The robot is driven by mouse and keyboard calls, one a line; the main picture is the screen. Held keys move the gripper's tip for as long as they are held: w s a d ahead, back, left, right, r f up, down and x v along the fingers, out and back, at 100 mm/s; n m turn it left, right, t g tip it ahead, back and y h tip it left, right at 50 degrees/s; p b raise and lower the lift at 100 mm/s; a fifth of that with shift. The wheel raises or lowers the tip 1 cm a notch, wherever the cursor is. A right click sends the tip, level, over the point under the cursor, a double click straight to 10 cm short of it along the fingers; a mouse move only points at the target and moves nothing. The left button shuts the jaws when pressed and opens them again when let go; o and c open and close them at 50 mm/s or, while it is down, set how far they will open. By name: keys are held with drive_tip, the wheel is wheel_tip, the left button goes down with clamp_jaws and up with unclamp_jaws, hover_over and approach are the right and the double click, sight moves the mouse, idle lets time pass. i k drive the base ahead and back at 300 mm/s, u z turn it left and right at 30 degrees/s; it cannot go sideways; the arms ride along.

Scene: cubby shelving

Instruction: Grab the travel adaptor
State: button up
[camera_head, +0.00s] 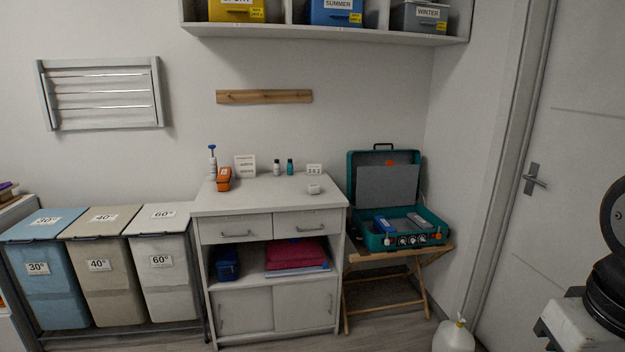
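A small white block-like object (314,189) lies on the top of the white cabinet (265,202), near its front right. It may be the travel adaptor, but it is too small to tell. An open teal case (375,240) stands right of the cabinet, with a grey panel in its raised lid. A blue item (384,225), a grey item and several small round white-and-dark pieces show in or on its base; I cannot tell whether one is an adaptor. Dark and white parts of my arm show at the right edge. My gripper is not in view.
The case rests on a wooden folding stand (412,285). An orange item (224,179), bottles and small signs stand on the cabinet. Laundry bins (52,285) are at left, a white jug (453,337) is on the floor, and a door (560,150) is at right.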

sight(311, 189)
drive_tip(key=i, duration=0.85)
drive_tip(key=u, duration=1.7)
drive_tip(key=i, duration=2.4)
drive_tip(key=z, duration=1.35)
drive_tip(key=i, duration=0.5)
drive_tip(key=z, duration=0.05)
